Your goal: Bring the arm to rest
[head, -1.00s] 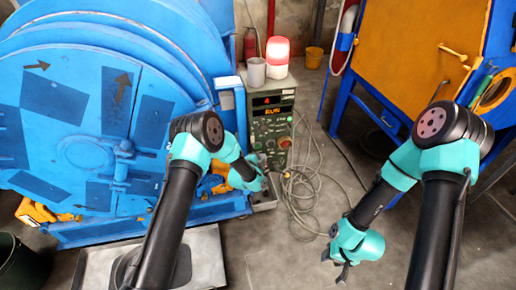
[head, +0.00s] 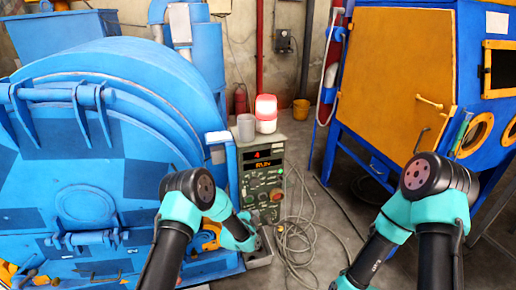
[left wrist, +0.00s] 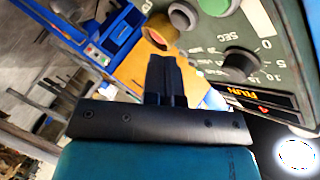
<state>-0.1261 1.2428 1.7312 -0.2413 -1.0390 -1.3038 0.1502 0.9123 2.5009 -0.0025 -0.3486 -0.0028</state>
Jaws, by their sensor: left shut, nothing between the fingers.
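My left arm reaches to the front of the green control box (head: 262,190), with its left gripper (head: 256,243) low beside the box in the head view. The left wrist view shows the gripper's black fingers (left wrist: 165,76) closed together with nothing between them, in front of the panel. The panel carries knobs (left wrist: 238,62), a green button (left wrist: 214,5) and a lit display (left wrist: 262,98). My right arm stands bent at the right of the head view, and its lower part runs off the bottom edge, so its gripper is out of sight.
A blue drum machine (head: 110,130) fills the left. A grey cup (head: 246,127) and a red-and-white lamp (head: 266,113) stand on the box. Cables (head: 297,240) lie on the floor between the arms. A blue-and-orange cabinet (head: 392,85) stands at the right.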

